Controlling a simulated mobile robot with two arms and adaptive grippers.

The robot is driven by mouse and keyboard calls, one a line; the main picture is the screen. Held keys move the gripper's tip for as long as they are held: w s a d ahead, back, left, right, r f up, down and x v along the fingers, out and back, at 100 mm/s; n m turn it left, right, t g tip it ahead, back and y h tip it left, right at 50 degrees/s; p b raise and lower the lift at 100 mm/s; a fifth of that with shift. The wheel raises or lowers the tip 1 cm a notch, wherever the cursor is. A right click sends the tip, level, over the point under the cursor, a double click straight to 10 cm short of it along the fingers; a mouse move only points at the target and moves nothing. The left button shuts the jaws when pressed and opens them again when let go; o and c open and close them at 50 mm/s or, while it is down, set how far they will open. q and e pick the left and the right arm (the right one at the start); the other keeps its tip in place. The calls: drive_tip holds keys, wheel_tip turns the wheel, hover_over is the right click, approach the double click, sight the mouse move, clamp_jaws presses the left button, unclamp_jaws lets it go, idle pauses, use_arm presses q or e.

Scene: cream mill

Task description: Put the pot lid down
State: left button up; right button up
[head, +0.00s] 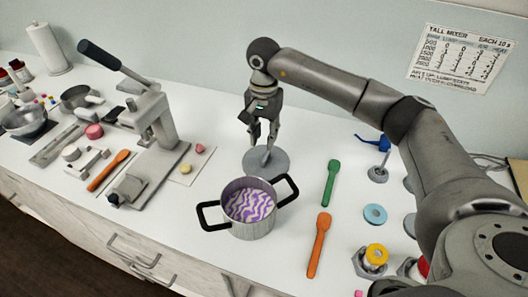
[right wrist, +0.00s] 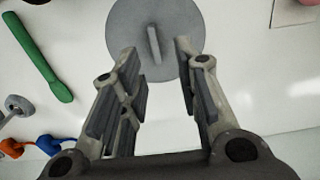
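The pot lid (head: 280,165) is a grey disc with a thin upright handle. It appears to lie flat on the white counter just behind the pot. It also shows in the right wrist view (right wrist: 125,25), its handle (right wrist: 153,45) between and just beyond my fingertips. My right gripper (head: 262,143) is open above the lid, with gaps between the handle and both fingers. The pot (head: 250,228) is steel with black side handles, uncovered, with purple and white swirled contents. My left gripper is not in view.
A lever press (head: 150,120) stands left of the pot. A green spoon (head: 332,182) and an orange spoon (head: 319,245) lie to its right, near a blue ring (head: 375,214) and a yellow-topped part (head: 376,254). Bare counter lies between pot and spoons.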

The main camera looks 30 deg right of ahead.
drive_tip(key=shift+r+b, duration=0.4)
drive_tip(key=shift+r, duration=2.1)
